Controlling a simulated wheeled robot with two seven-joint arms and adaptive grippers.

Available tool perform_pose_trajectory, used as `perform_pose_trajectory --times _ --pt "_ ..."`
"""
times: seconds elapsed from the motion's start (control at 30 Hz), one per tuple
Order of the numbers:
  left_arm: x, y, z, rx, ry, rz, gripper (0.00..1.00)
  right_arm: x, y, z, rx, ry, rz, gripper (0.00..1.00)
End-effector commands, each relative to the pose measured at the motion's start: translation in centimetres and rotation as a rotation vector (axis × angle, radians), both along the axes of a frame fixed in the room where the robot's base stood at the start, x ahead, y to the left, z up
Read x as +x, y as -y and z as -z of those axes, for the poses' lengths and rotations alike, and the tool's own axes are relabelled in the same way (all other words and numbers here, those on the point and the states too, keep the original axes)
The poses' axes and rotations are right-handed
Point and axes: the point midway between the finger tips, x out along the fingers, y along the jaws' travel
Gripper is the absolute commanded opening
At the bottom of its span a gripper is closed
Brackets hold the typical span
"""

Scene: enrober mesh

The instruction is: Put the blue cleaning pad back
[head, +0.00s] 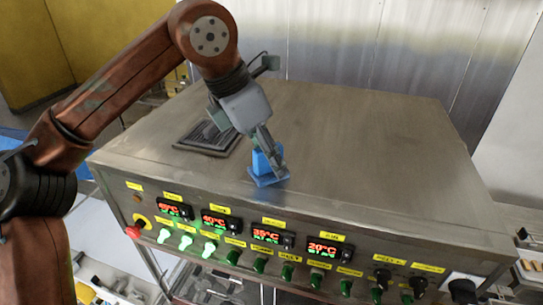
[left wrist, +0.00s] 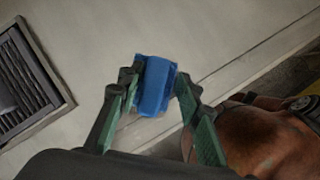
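The blue cleaning pad (head: 266,179) has a flat base with an upright block on it. It is at the front part of the steel machine top (head: 350,140), above the row of displays; I cannot tell whether its base touches the metal. My left gripper (head: 268,150) reaches down to it from above, fingers on the block. In the left wrist view the pad (left wrist: 155,85) sits between the two green-grey fingertips, which close against its sides. My right gripper is in neither view.
A dark framed grille (head: 208,137) lies on the top left of the pad. The front panel has red-lit temperature displays (head: 266,236), knobs and a red button (head: 132,232). The top to the right of the pad is clear.

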Motion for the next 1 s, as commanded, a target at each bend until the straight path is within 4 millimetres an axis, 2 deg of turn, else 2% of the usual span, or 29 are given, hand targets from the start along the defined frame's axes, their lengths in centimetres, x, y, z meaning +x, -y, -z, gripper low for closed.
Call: perform_pose_trajectory --times 0.13,0.37,0.57,0.8,1.0 --pt "0.0 0.0 0.0 0.000 0.000 -0.001 0.33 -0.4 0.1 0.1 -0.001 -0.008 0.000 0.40" --pt "-0.2 -0.3 -1.2 -0.003 0.002 -0.001 0.33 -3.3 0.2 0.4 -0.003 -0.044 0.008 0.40" --pt "-0.9 -1.6 -4.7 -0.004 0.002 -0.002 0.33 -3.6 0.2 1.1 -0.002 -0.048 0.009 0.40" --pt "-1.8 -3.2 -9.1 -0.004 0.001 -0.001 0.33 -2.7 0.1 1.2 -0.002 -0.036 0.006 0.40" --pt "-2.1 -3.9 -11.0 -0.001 0.000 0.000 0.33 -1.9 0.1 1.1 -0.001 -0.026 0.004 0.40"
